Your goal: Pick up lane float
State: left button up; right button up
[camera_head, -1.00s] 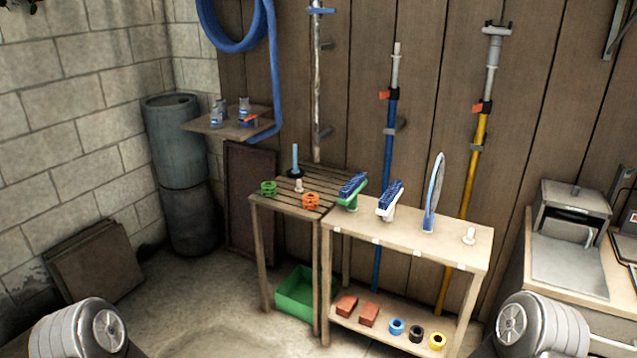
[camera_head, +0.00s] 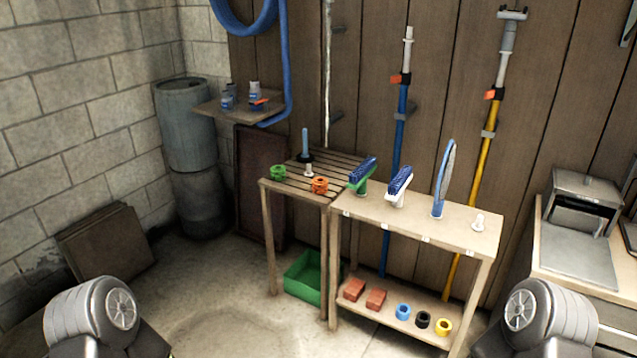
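Two small spool-shaped pieces that look like lane floats, one green (camera_head: 277,172) and one orange (camera_head: 320,184), sit on the slatted wooden table (camera_head: 292,188). A white peg (camera_head: 308,170) stands between them, and a blue upright post on a dark base (camera_head: 305,145) stands behind. On the lower shelf of the adjoining bench are blue (camera_head: 403,311), black (camera_head: 423,320) and yellow (camera_head: 444,326) rings; I cannot tell if these are floats too. Only grey rounded links of my arms show at the lower left and lower right. Neither gripper is in view.
The bench (camera_head: 462,228) carries a green-and-blue brush (camera_head: 362,177), a white-and-blue brush (camera_head: 399,186), a blue hoop-like tool (camera_head: 443,180) and a white peg (camera_head: 479,222). A green bin (camera_head: 303,279) sits below. Bare floor (camera_head: 225,320) lies in front.

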aim_at(320, 185)
jog(key=i+l+z, duration=0.2)
jog(key=i+l, duration=0.55)
jog(key=i+l+z, duration=0.25)
jog(key=i+l, duration=0.4)
jog(key=i, duration=0.1)
